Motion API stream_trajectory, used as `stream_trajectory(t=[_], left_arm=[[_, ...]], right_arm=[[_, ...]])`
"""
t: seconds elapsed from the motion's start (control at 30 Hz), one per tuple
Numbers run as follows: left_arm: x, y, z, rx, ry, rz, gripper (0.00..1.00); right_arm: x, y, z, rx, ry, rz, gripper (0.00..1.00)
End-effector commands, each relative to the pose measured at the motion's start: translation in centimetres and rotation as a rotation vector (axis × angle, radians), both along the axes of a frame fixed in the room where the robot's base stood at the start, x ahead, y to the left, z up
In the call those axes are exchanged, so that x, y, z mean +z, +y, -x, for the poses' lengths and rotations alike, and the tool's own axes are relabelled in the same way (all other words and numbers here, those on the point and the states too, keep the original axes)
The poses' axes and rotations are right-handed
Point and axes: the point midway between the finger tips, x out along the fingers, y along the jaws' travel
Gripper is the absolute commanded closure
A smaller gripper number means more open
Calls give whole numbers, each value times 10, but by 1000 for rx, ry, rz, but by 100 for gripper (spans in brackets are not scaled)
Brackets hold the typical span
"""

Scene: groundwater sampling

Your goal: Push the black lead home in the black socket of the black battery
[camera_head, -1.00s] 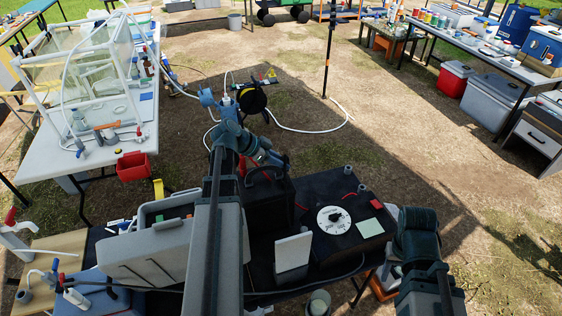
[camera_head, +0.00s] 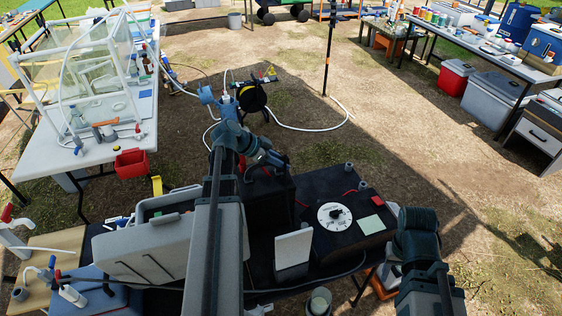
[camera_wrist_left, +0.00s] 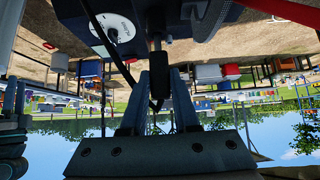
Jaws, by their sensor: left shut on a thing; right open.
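The black battery (camera_head: 268,210) is the dark box on the table, partly covered by my left arm in the head view. My left gripper (camera_wrist_left: 157,76) is shut on the black lead (camera_wrist_left: 156,45), whose dark plug stands between the fingers in the upside-down wrist view. In the head view the left wrist is just above the battery's far side, and the fingertips are hard to make out. The black socket is hidden, so I cannot tell how deep the plug sits. My right gripper is out of view; only its arm shows at lower right.
A box with a white dial (camera_head: 334,215) and a green label stands right of the battery. A white panel (camera_head: 293,250) stands in front of it. A grey case (camera_head: 145,255) is at left, and a red bin (camera_head: 131,162) hangs by the far-left table.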

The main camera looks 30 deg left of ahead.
Motion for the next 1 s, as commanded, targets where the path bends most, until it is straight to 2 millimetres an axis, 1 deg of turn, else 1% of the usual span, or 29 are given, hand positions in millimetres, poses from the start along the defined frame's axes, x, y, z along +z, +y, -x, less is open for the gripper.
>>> stream_trajectory(t=[0.93,0.97,1.0], left_arm=[[-24,0,0,0,0,0,100],[-22,0,0,0,0,0,66],[-22,0,0,0,0,0,58]], right_arm=[[-24,0,0,0,0,0,50],[-22,0,0,0,0,0,50],[-22,0,0,0,0,0,50]])
